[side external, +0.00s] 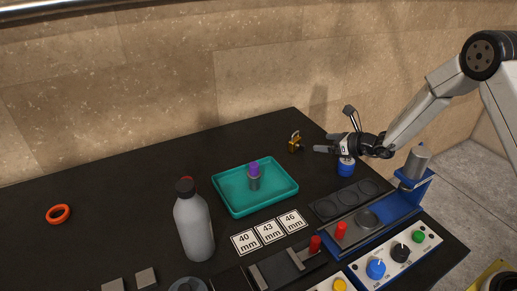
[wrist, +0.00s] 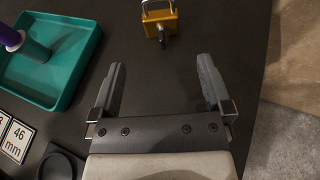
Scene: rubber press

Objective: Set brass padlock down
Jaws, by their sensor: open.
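The brass padlock (side external: 295,144) rests on the black table near its back edge, left of my gripper (side external: 322,142). In the wrist view the padlock (wrist: 159,20) is at the top centre, with its silver shackle toward the top edge. It lies beyond my fingertips and apart from them. My gripper (wrist: 160,75) is open, with only bare table between the two fingers.
A teal tray (side external: 228,203) holding a grey and purple piece is left of the padlock. Number cards (side external: 268,232), a grey bottle (side external: 194,228) and the blue press (side external: 385,222) are nearer. The left back table is mostly clear.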

